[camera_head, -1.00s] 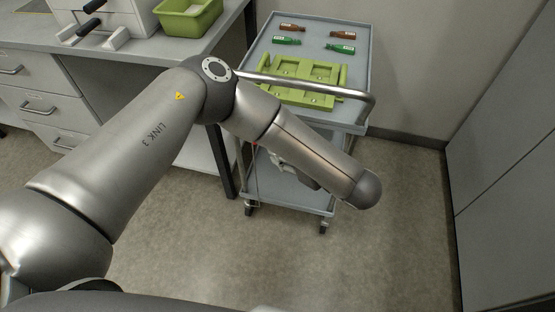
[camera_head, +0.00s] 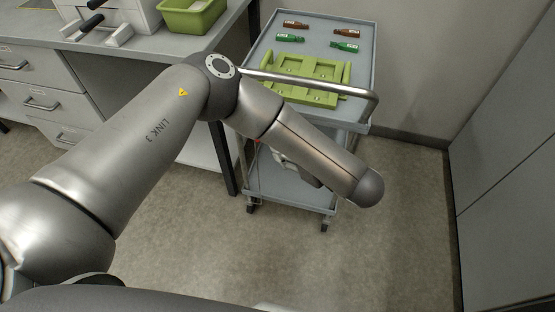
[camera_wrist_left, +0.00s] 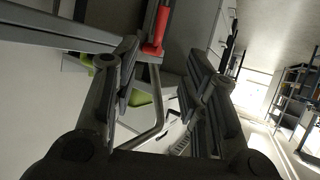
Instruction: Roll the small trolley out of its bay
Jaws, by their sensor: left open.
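The small grey trolley (camera_head: 366,62) stands between the bench and the wall, with its push handle (camera_head: 372,104) facing me. Its lower shelf (camera_head: 280,190) and front casters show below my left arm. My left gripper (camera_head: 300,168) is mostly hidden behind the forearm, below handle height in front of the trolley. In the left wrist view the left gripper (camera_wrist_left: 165,55) is open, with nothing held between its fingers. A red bar-like part (camera_wrist_left: 159,28) shows beyond the fingertips; I cannot tell how far away it is. My right gripper is out of view.
A green fixture (camera_head: 300,78) and several small brown and green bottles lie on the trolley's top. The bench (camera_head: 150,55), with drawers and a green bin (camera_head: 190,18), stands at left. Grey panels (camera_head: 505,150) stand at right. The floor (camera_head: 400,240) in front is clear.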

